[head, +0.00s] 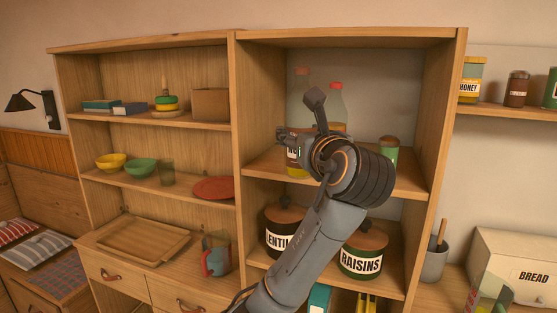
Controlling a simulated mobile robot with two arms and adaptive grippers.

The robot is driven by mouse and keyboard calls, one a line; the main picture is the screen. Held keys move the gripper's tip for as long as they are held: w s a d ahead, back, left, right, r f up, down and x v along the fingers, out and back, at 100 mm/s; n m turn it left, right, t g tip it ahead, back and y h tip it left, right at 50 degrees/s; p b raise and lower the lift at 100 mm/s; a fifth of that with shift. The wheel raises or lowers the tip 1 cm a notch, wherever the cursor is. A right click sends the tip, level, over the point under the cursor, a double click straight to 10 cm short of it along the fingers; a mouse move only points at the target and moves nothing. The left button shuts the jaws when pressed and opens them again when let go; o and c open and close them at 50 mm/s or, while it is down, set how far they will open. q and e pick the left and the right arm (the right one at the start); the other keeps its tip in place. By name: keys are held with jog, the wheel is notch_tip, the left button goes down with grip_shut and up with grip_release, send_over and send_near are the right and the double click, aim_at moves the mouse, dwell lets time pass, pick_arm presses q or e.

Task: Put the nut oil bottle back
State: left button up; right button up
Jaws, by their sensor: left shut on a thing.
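My left gripper (301,130) is in the upper right compartment of the shelf unit, shut on a clear bottle (293,160). The bottle has a dull red cap, amber contents low down and a dark-edged label mostly hidden by my fingers, so its name cannot be read. It looks upright, at the middle shelf (405,183); whether its base touches the board is hard to tell. A second clear bottle (338,104) with a bright red cap stands just right, partly behind my gripper. My right gripper is not in view.
A green jar (389,150) stands right of my wrist. Below are a lentils jar (283,228) and a raisins jar (362,253), close to my forearm. The side panel (440,150) and centre divider (237,150) bound the compartment. Some shelf is free at the front left.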

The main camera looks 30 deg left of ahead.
pick_arm(q)
jog(key=f+p+x, duration=0.1)
jog(key=p+x, duration=0.1)
jog(key=x, duration=0.4)
jog(key=p+x, duration=0.3)
jog(key=x, duration=0.3)
jog(key=f+p+x, duration=0.1)
jog(key=p+x, duration=0.1)
jog(key=x, duration=0.3)
jog(key=shift+w+a+f, duration=0.3)
jog(key=shift+f, duration=0.25)
jog(key=o, duration=1.7)
jog(key=shift+f, duration=0.15)
jog(key=shift+c, duration=0.2)
